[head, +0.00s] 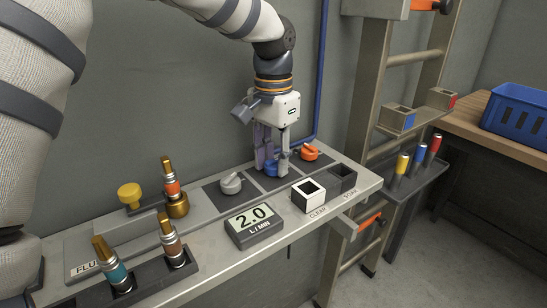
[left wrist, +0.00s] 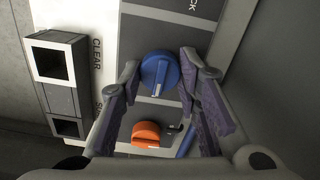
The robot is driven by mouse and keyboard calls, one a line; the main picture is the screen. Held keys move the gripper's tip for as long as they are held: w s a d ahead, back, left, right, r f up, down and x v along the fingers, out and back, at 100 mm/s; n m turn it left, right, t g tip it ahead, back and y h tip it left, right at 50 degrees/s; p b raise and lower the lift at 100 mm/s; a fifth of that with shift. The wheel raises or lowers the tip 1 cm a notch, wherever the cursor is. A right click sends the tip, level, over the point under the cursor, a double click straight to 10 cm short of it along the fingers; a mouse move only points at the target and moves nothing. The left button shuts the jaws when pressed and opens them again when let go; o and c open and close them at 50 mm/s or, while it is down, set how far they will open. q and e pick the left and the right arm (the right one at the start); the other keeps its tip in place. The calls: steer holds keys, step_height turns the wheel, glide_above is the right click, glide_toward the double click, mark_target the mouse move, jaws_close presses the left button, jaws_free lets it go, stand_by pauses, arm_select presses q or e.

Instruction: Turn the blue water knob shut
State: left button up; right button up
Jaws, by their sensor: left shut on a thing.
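The blue water knob (head: 271,169) sits on a dark square of the grey panel, between a grey knob (head: 230,182) and an orange knob (head: 309,152). My left gripper (head: 270,163) reaches down from above with its fingers around the blue knob, shut on it. In the left wrist view the blue knob (left wrist: 160,72) lies between the two fingertips, with a pale mark toward its lower edge. In the head view the fingers partly hide it. My right gripper is not in view.
A display (head: 254,226) in front reads 2.0 L/MIN. White (head: 308,195) and dark (head: 341,178) open boxes stand at the panel's right end. Brass-tipped fittings stand at the left. A ladder-like rack (head: 373,90) and a bench with a blue crate (head: 517,115) are right.

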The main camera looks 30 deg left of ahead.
arm_select(q)
steer(key=n, duration=0.2)
steer(key=shift+r+n+p, duration=0.15)
steer(key=shift+n+p, duration=0.15)
steer(key=shift+p, duration=0.05)
steer(key=n, duration=0.2)
steer(key=shift+n, duration=0.4)
steer(key=n, duration=1.2)
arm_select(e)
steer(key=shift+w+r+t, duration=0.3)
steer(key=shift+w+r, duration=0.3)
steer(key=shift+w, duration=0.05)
arm_select(q)
steer(key=shift+n, duration=0.4)
steer(key=o, duration=1.1)
steer(key=shift+o, duration=0.2)
